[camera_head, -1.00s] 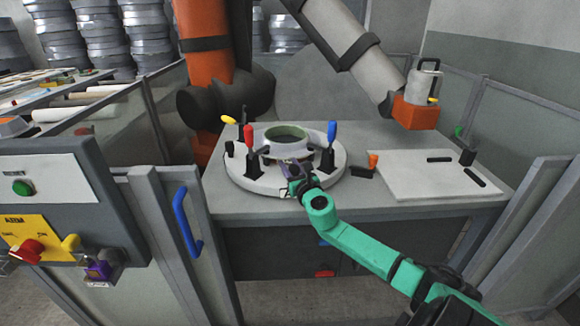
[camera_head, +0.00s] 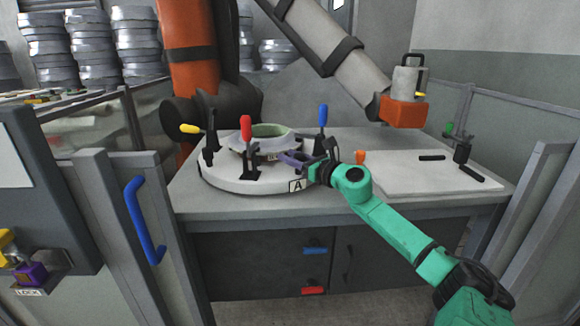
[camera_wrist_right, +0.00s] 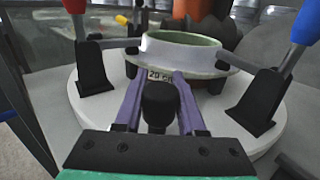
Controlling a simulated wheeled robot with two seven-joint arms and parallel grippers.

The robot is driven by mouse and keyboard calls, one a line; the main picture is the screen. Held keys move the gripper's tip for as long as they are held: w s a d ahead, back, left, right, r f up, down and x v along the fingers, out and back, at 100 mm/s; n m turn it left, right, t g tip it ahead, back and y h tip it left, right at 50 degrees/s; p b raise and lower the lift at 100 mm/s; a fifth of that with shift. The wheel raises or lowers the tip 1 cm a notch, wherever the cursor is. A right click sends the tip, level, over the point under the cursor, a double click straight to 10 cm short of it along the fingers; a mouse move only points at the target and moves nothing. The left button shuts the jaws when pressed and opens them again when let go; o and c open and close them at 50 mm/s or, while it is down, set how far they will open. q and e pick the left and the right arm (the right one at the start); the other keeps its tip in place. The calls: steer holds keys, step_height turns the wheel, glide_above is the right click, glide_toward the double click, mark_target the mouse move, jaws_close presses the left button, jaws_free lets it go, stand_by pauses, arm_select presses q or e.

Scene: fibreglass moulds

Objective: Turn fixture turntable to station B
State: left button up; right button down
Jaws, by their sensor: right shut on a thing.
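The fixture turntable (camera_head: 225,177) is a round white disc on the grey table, with an "A" label (camera_head: 297,185) on its front rim. It carries a pale green ring-shaped mould (camera_head: 268,131) and clamps with red (camera_head: 246,128), blue (camera_head: 323,115) and yellow (camera_head: 190,129) handles. My right gripper (camera_head: 300,160), with purple fingers, is at the turntable's front right. In the right wrist view, my right gripper (camera_wrist_right: 160,105) is shut on an upright black knob (camera_wrist_right: 159,103) in front of the mould. The knob's foot is hidden. My left gripper is not in view.
A white board (camera_head: 420,178) with black bars lies on the table at right. An orange piece (camera_head: 361,157) stands beside it. A grey industrial arm with an orange end (camera_head: 402,112) hangs above. A blue-handled gate (camera_head: 145,220) and grey panel stand at left.

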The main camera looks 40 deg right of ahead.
steer(key=c, duration=0.8)
jaws_free()
steer(key=shift+o, duration=0.2)
steer(key=shift+s, duration=0.1)
